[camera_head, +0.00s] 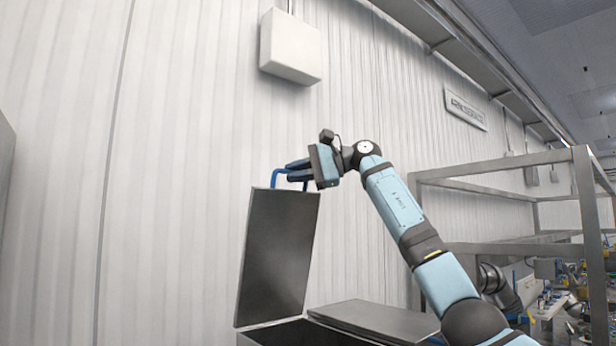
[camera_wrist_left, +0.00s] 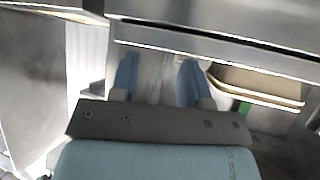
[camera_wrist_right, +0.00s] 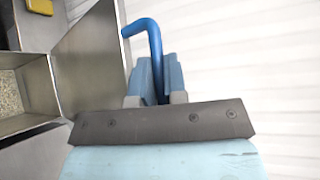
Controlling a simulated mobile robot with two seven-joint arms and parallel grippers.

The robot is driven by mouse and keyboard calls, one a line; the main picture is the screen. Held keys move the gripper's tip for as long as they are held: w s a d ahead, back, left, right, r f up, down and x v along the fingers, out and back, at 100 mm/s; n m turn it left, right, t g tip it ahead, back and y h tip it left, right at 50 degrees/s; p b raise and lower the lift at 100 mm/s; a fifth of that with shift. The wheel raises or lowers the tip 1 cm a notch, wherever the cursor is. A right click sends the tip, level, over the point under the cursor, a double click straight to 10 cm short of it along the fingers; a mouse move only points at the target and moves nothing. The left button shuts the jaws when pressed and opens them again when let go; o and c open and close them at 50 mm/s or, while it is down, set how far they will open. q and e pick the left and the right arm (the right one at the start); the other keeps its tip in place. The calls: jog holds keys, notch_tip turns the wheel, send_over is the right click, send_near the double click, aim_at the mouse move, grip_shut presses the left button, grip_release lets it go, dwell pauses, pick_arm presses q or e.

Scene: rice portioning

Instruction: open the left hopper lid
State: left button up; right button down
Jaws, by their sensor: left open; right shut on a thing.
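The left hopper lid (camera_head: 278,260) stands raised, close to upright and slightly tilted, above the dark opening of its hopper. Its blue handle (camera_head: 276,178) is at the lid's top edge. My right gripper (camera_head: 292,170) is shut on that handle. In the right wrist view the blue handle (camera_wrist_right: 153,32) passes between the fingers (camera_wrist_right: 156,78), with the lid (camera_wrist_right: 92,55) to the left. My left gripper (camera_wrist_left: 160,80) is open and empty in the left wrist view, its fingers below a metal edge. It is out of the head view.
The other hopper lid (camera_head: 375,318) lies flat to the right. Grain (camera_wrist_right: 10,92) shows in a hopper compartment in the right wrist view. A metal frame (camera_head: 500,248) stands at the right. A tan tray (camera_wrist_left: 258,84) is right of my left gripper. A wall box (camera_head: 290,45) hangs above.

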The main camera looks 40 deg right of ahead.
jog(key=shift+w+a+r+h, duration=0.1)
jog(key=shift+w+h, duration=0.05)
jog(key=shift+w, duration=0.45)
jog(key=shift+w+r+h, duration=0.1)
jog(key=shift+w+h, duration=0.05)
jog(key=shift+w, duration=0.4)
jog(key=c, duration=1.2)
grip_release()
jog(key=shift+w, duration=0.15)
jog(key=shift+o, duration=0.2)
jog(key=b+v, duration=0.1)
jog(key=v, duration=1.3)
jog(key=shift+w+b, duration=0.2)
jog(key=shift+b, duration=0.15)
jog(key=shift+f+g, duration=0.1)
jog(key=shift+g, duration=0.2)
